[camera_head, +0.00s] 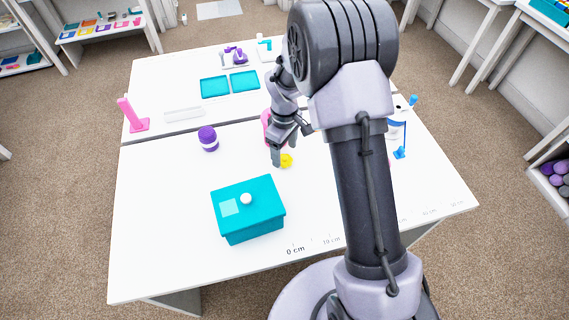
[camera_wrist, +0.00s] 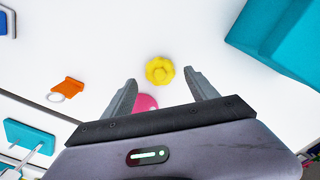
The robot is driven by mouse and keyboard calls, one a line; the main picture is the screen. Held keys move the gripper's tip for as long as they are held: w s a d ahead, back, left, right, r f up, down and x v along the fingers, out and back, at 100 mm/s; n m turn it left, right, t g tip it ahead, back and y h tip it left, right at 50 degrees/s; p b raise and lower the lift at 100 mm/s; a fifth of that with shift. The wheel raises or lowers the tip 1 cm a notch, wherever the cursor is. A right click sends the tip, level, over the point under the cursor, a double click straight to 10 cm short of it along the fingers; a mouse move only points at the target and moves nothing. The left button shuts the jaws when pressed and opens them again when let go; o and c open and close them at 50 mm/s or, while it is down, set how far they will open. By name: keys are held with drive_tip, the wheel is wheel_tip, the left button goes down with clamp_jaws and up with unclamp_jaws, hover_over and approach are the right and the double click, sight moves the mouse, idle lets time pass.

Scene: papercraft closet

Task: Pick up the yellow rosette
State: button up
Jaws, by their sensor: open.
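The yellow rosette (camera_wrist: 160,71) lies on the white table, seen from above in the wrist view between and just beyond my fingertips. In the head view the rosette (camera_head: 286,160) shows beside my gripper (camera_head: 284,158), partly close against a finger. My gripper (camera_wrist: 160,85) is open and empty, with its two grey fingers apart. It is above the table, and I cannot tell its exact height. A pink thing (camera_wrist: 146,103) lies between the fingers nearer the palm, partly hidden by the gripper.
A teal box with a white knob (camera_head: 262,190) stands in front of the rosette. Two teal trays (camera_head: 215,87) lie farther back. A pink stand (camera_head: 138,124) is at the left edge. The front left table is clear.

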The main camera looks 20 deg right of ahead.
sight(285, 160)
wheel_tip(285, 160, down, 3)
drive_tip(key=shift+r+b, duration=0.1)
drive_tip(key=shift+b, duration=0.2)
drive_tip(key=shift+r, duration=0.15)
drive_tip(key=shift+c, duration=0.7)
drive_tip(key=c, duration=1.3)
